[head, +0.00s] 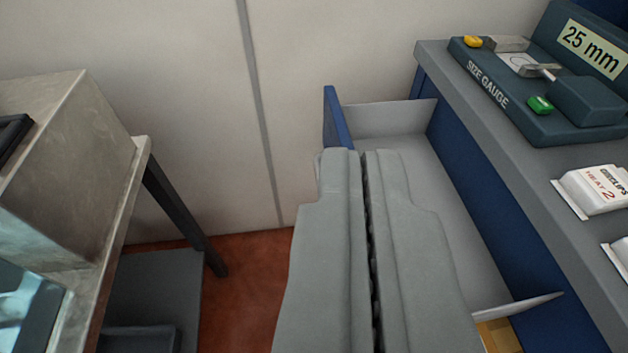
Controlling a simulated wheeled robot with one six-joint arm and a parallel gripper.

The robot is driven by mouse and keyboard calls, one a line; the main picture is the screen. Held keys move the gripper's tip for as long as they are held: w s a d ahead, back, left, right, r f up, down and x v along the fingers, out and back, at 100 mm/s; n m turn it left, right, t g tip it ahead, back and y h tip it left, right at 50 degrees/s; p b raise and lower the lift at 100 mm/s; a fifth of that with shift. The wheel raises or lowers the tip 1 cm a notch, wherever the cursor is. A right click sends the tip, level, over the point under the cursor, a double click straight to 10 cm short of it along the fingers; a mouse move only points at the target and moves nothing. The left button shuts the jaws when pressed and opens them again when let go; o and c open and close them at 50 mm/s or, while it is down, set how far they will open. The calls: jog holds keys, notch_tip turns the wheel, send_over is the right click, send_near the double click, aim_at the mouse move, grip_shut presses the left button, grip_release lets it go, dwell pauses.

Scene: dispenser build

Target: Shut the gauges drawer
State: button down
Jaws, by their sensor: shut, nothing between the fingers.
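A drawer (435,170) with pale inner walls and a blue front panel (336,119) stands open, pulled out to the left from the blue cabinet (500,205). No label on it shows, so I cannot tell from marking that it is the gauges drawer. My gripper (362,153) is shut and empty, its grey fingers pointing up the picture. The fingers cover most of the front panel and part of the drawer's inside. I cannot tell whether they touch the drawer.
The grey counter (510,150) above the cabinet holds a size gauge (545,85) marked 25 mm and white packets (597,190). A yellowish thing (498,337) shows at the bottom right. A metal-topped bench (70,150) stands left; red floor (245,290) lies between.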

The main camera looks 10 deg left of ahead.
jog(key=w+a+f+n+g+h, duration=0.1)
jog(key=w+a+f+g+h, duration=0.35)
jog(key=w+f, duration=0.75)
jog(key=w+a+f+g+h, duration=0.1)
jog(key=w+a+f+g, duration=0.5)
jog(key=w+f, duration=0.65)
jog(key=w+d+f+t, duration=0.1)
jog(key=w+d+f, duration=0.3)
jog(key=w+d, duration=0.2)
jog(key=shift+w+f, duration=0.3)
jog(key=shift+w, duration=0.65)
jog(key=shift+y, duration=0.25)
jog(key=w+d, duration=0.1)
jog(key=d, duration=0.4)
jog(key=w+d, duration=0.2)
jog(key=d, duration=0.4)
jog(key=w+d, duration=0.1)
jog(key=d, duration=0.4)
jog(key=shift+w+d, duration=0.25)
jog(key=shift+d, duration=0.1)
jog(key=shift+a, duration=0.1)
